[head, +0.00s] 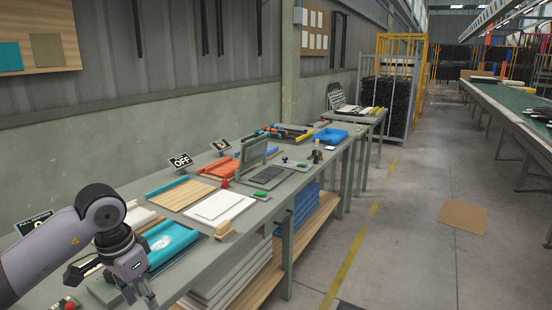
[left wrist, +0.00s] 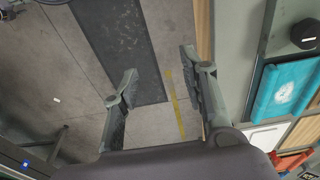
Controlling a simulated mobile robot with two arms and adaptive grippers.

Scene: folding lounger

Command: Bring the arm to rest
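My left arm reaches in from the left of the head view, over the near end of the workbench (head: 205,268). My left gripper (head: 142,297) hangs from it near the bottom edge, beside the teal fabric piece (head: 172,243). In the left wrist view my left gripper (left wrist: 156,88) has its fingers spread wide with nothing between them. Floor with a dark mat (left wrist: 118,45) and a yellow line lies beyond the fingers. The teal fabric piece also shows at the right of that view (left wrist: 288,88). My right gripper is not in view.
The bench holds a wooden slat panel (head: 182,194), white sheets (head: 220,205), an orange tray (head: 228,167) and a blue tray (head: 330,136). A lower shelf carries stacked panels. A conveyor (head: 510,100) stands at the right. The aisle floor is open, with a cardboard sheet (head: 463,215).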

